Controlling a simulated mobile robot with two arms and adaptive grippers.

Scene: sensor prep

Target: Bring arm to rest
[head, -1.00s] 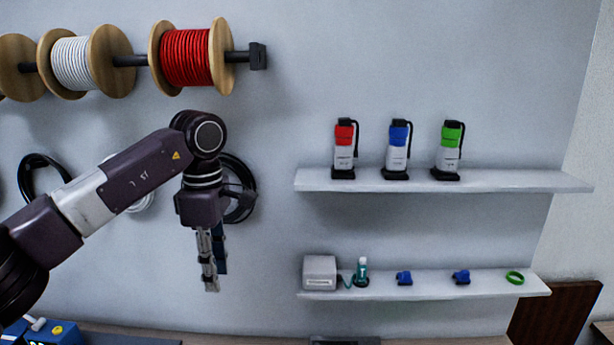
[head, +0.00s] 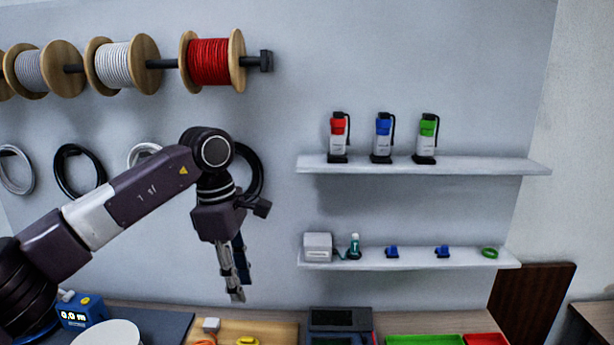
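My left arm (head: 125,200) comes in from the left and reaches up to a raised wrist joint. My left gripper (head: 240,288) hangs from it, pointing down and tilted slightly, in front of the wall and above the bench. Its silver finger and dark finger overlap from this angle, so the gap between them cannot be judged. I see nothing held at the fingertips. My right arm and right gripper are out of view.
Wire spools (head: 209,62) and cable coils hang on the wall. Below are a blue meter (head: 80,311), a wooden board (head: 275,331), a dark device (head: 340,320), and green (head: 425,340) and red (head: 486,340) bins.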

